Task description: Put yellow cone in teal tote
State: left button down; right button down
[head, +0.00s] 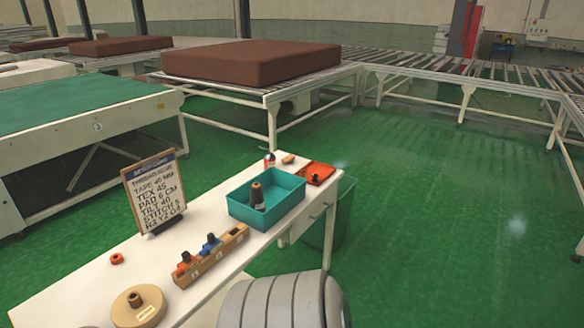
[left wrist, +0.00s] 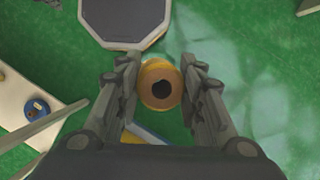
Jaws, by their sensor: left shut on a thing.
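My left gripper (left wrist: 160,84) is shut on the yellow cone (left wrist: 151,92), with one finger on each side. I see the cone end-on, with a dark round hole in its end. Green floor shows around and beyond it. Neither gripper shows in the head view. The teal tote (head: 280,215) stands on the white table in the head view. A dark brown cone (head: 257,198) stands upright inside the tote.
The white table (head: 85,275) also holds a sign (head: 153,192), a cardboard rack (head: 212,257) with several spools, a round tan disc (head: 138,308) and an orange tray (head: 318,175). A green bin (head: 343,215) stands beside the table's right end. Open floor lies right.

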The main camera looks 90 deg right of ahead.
aim_at(277, 199)
jog(key=k+l+z, duration=0.15)
jog(key=l+z, duration=0.8)
jog(key=l, duration=0.2)
jog(key=l+z, duration=0.45)
jog(key=l, duration=0.2)
jog(key=i+l, duration=0.1)
jog(key=l, duration=0.4)
jog(key=l+z, duration=0.1)
jog(key=l, duration=0.4)
jog(key=i+l, duration=0.15)
jog(key=l, duration=0.35)
jog(key=i+l, duration=0.1)
jog(key=l, duration=0.4)
jog(key=z, duration=0.05)
